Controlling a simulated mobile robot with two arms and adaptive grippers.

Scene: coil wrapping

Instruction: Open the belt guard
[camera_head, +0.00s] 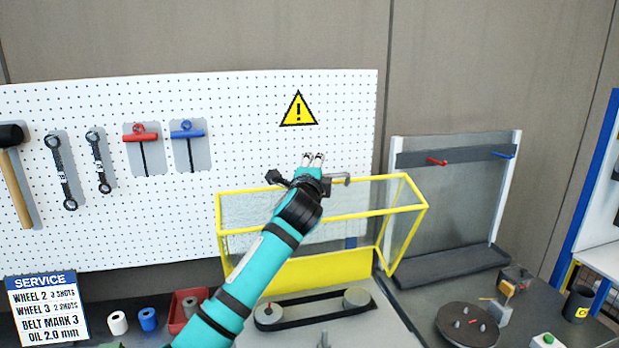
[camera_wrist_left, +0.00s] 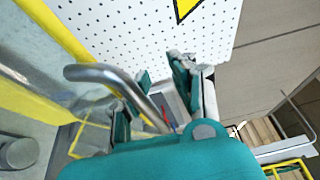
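The belt guard (camera_head: 415,208) is a yellow frame with clear panels. It stands raised behind the belt (camera_head: 310,310) and its pulleys, which show uncovered on the bench. A grey bent metal handle (camera_head: 340,180) is at the guard's upper edge. My left gripper (camera_head: 313,160) is at this handle, fingers pointing up, and partly hides the guard. In the left wrist view the handle (camera_wrist_left: 100,74) runs in beside the left finger, and a gap shows between the fingers of my left gripper (camera_wrist_left: 160,88). My right gripper is out of view.
A white pegboard (camera_head: 250,120) with hung tools is behind the guard. A grey rack (camera_head: 450,200) with red and blue hooks stands at right. A dark round plate (camera_head: 467,325) is front right. A red bin (camera_head: 188,303) and small rolls are front left.

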